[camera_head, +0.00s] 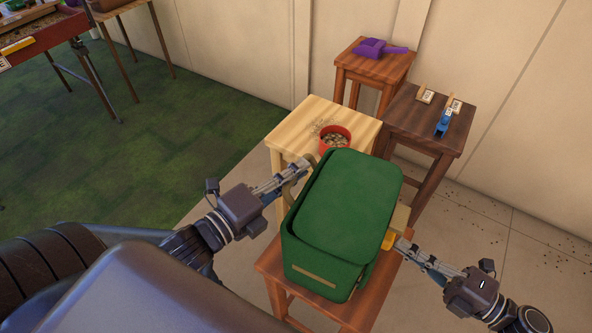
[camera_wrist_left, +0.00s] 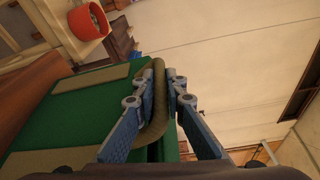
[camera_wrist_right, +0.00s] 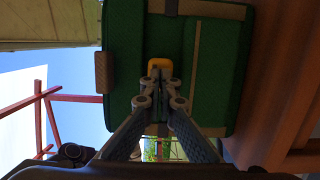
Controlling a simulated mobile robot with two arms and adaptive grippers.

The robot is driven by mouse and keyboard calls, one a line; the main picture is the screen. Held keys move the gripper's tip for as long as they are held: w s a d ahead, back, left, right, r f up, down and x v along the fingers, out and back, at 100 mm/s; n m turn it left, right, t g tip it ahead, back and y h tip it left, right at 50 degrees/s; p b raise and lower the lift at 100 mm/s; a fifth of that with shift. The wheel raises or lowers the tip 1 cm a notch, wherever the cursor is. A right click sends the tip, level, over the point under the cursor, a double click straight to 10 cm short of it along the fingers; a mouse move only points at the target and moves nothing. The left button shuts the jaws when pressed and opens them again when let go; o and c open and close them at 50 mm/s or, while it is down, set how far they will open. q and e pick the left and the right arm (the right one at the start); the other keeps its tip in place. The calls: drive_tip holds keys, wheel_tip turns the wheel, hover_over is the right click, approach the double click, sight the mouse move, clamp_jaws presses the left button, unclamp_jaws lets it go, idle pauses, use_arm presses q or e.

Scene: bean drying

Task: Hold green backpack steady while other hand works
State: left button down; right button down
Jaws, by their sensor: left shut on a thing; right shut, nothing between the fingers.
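The green backpack (camera_head: 342,222) rests on a reddish-brown wooden stool (camera_head: 268,262) in the head view. My left gripper (camera_head: 300,165) is at its left side. In the left wrist view the left fingers (camera_wrist_left: 168,88) are shut on the backpack's tan loop handle (camera_wrist_left: 154,125). My right gripper (camera_head: 398,245) is at the backpack's right side, by a yellow piece (camera_head: 389,239). In the right wrist view the right fingers (camera_wrist_right: 160,88) are shut, just below the yellow piece (camera_wrist_right: 160,66) on the backpack's face; whether they touch it is unclear.
A pale stool (camera_head: 292,128) behind the backpack bears a red bowl (camera_head: 334,139) of beans, with some spilled beside it. A dark stool (camera_head: 408,120) holds a blue tool (camera_head: 443,122) and small labelled pieces. A purple scoop (camera_head: 372,48) lies on another stool. Green floor is open at left.

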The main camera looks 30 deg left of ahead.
use_arm(q)
drive_tip(key=shift+f, duration=0.15)
use_arm(e)
drive_tip(key=shift+a, duration=0.5)
drive_tip(key=shift+d, duration=2.8)
use_arm(q)
drive_tip(key=c, duration=1.9)
unclamp_jaws()
use_arm(e)
drive_tip(key=shift+w, duration=0.1)
use_arm(q)
drive_tip(key=shift+s+a, duration=0.1)
